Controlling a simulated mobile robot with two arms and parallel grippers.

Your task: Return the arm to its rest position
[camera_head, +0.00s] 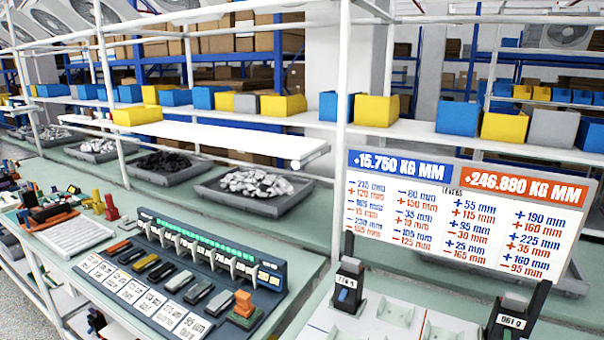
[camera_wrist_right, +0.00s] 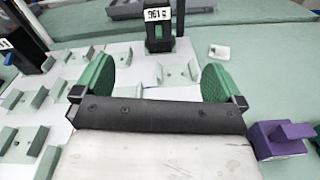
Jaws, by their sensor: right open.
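My right gripper (camera_wrist_right: 157,82) shows in the right wrist view, its two green finger pads wide apart with nothing between them. It is over a white board (camera_wrist_right: 125,52) that carries several pale green brackets. Beyond the fingers stands a black post (camera_wrist_right: 158,35) with a white number label. In the head view the same kind of board (camera_head: 375,325) lies at the bottom right, between two black labelled posts, one on the left (camera_head: 347,287) and one on the right (camera_head: 512,312). Neither of my grippers shows in the head view.
A purple block (camera_wrist_right: 280,138) lies right of my right gripper. A dark panel (camera_head: 240,322) with a row of coloured breakers and white labels is on the green bench. A sign (camera_head: 465,212) with millimetre values stands behind the board. Shelf posts and bins line the back.

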